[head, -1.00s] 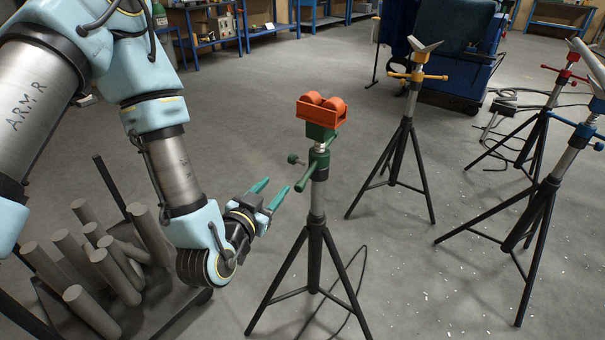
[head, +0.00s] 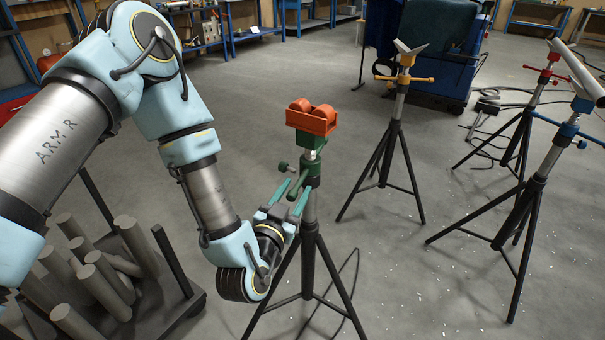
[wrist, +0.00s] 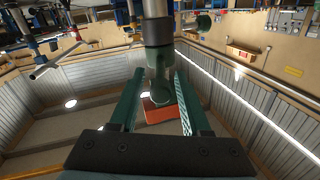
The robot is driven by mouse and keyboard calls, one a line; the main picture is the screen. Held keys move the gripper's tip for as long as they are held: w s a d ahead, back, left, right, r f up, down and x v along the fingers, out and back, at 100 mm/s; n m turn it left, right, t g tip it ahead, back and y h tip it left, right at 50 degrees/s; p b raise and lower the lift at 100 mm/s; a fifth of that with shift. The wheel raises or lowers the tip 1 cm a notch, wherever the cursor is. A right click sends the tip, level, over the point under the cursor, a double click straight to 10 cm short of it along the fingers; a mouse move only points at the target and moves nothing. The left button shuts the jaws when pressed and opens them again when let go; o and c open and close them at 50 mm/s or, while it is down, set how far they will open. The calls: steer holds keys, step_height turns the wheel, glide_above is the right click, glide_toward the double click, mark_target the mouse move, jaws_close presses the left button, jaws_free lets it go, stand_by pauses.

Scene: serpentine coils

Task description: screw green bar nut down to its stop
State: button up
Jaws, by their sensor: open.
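The green bar nut (head: 309,172) is a green collar with a side bar, on the post of the black tripod stand under the orange roller head (head: 312,120). Its bar (head: 297,186) points toward my gripper. My gripper (head: 298,188) is open just in front of the nut, one finger on each side of the bar in the picture. In the wrist view, the green collar (wrist: 158,60) and post show between the tips of my gripper (wrist: 158,76), and the orange head (wrist: 161,112) lies beyond. I cannot tell whether a finger touches the bar.
A yellow-collared stand (head: 404,78) is behind to the right; a red one (head: 545,73) and a blue one (head: 568,130) stand further right. A rack of grey cylinders (head: 92,272) is at lower left. A cable (head: 340,300) lies by the green stand's legs.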

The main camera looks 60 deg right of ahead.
mark_target(307, 170)
steer(key=shift+p+x, duration=0.45)
steer(key=shift+x, duration=2.3)
steer(key=shift+c, duration=0.4)
jaws_close()
